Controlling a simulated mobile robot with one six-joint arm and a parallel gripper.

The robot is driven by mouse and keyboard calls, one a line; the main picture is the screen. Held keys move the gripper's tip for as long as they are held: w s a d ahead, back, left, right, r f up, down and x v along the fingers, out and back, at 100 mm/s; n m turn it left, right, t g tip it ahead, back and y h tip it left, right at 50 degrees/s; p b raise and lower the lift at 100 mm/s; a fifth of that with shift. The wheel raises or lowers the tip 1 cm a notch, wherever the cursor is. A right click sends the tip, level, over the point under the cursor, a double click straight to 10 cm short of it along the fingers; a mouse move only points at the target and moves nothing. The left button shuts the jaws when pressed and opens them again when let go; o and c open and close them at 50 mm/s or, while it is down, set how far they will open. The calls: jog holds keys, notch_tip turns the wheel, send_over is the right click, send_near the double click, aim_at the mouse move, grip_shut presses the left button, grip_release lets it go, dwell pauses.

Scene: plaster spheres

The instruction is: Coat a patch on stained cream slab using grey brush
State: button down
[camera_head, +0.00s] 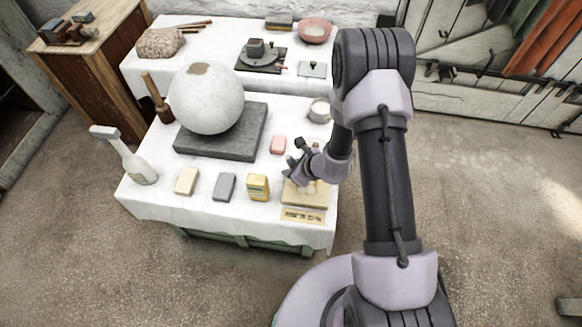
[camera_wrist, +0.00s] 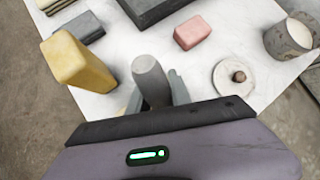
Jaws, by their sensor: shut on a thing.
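My gripper (camera_head: 297,170) is low over the front right of the white-clothed table. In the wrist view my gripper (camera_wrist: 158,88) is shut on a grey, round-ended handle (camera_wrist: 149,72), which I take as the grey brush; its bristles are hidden. A small cream slab (camera_head: 186,181) lies flat near the table's front left, well left of my gripper. In the wrist view part of a cream slab (camera_wrist: 52,4) shows at the top left edge. I cannot make out its stain at this size.
A grey slab (camera_head: 224,187) and a yellow block (camera_head: 258,187) stand between the cream slab and my gripper.

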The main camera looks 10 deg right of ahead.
jog(key=shift+f, duration=0.15)
jog(key=shift+d, duration=0.1)
jog(key=shift+s+d, duration=0.2)
jog(key=shift+d, duration=0.4)
jog(key=shift+w+a, duration=0.25)
jog(key=shift+a, duration=0.5)
jog(key=shift+w+a, duration=0.2)
jog(key=shift+a, duration=0.55)
jog(key=shift+s+d, duration=0.25)
jog(key=shift+d, duration=0.55)
jog(key=shift+s+d, duration=0.2)
jog(key=shift+d, duration=0.55)
jog(key=shift+a, duration=0.15)
jog(key=shift+w+a, duration=0.25)
jog(key=shift+a, duration=0.45)
jog(key=shift+w+a, duration=0.2)
jog(key=shift+a, duration=0.5)
